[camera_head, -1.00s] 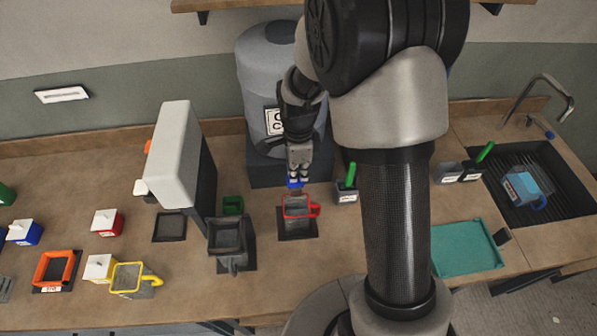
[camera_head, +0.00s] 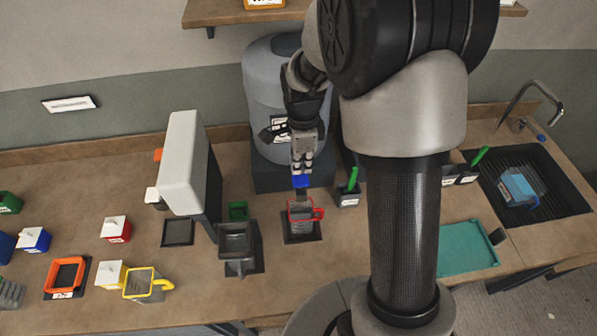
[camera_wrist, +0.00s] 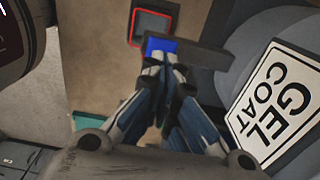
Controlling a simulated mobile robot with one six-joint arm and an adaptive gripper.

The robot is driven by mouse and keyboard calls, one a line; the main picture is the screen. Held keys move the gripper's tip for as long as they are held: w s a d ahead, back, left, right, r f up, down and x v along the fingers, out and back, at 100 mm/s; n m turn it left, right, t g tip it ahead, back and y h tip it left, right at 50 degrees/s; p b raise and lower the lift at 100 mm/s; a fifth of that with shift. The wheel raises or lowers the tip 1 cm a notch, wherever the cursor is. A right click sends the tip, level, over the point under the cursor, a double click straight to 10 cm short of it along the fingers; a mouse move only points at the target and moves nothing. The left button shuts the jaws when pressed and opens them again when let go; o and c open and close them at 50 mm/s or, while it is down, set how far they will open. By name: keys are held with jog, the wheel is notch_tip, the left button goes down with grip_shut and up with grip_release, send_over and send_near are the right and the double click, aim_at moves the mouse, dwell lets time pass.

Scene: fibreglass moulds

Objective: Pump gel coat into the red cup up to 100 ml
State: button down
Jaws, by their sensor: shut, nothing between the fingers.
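The red cup (camera_head: 291,214) stands upright on a small dark pad on the bench, in front of the grey gel coat drum (camera_head: 262,80). Its red rim also shows at the top of the wrist view (camera_wrist: 136,27). A blue block (camera_head: 301,182), apparently the pump's press part, is above and behind the cup. In the wrist view the blue block (camera_wrist: 160,45) sits on a dark bar beside the drum. My gripper (camera_head: 302,172) is shut and empty, its fingertips at the blue block; contact cannot be told. The level inside the cup is not readable.
A dark square container (camera_head: 238,240) stands left of the cup, and a holder with a green handle (camera_head: 351,190) stands right. A sink (camera_head: 560,205) is at right.

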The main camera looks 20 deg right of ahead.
notch_tip(320, 180, up, 7)
jog(key=shift+d, duration=0.35)
jog(key=shift+r, duration=0.15)
dwell(1.0)
notch_tip(320, 180, up, 4)
jog(key=s+d, duration=0.2)
jog(key=s, duration=0.1)
jog(key=b, duration=0.3)
send_near(304, 178)
notch_tip(304, 178, down, 7)
jog(key=s+d, duration=0.2)
jog(key=shift+s, duration=0.15)
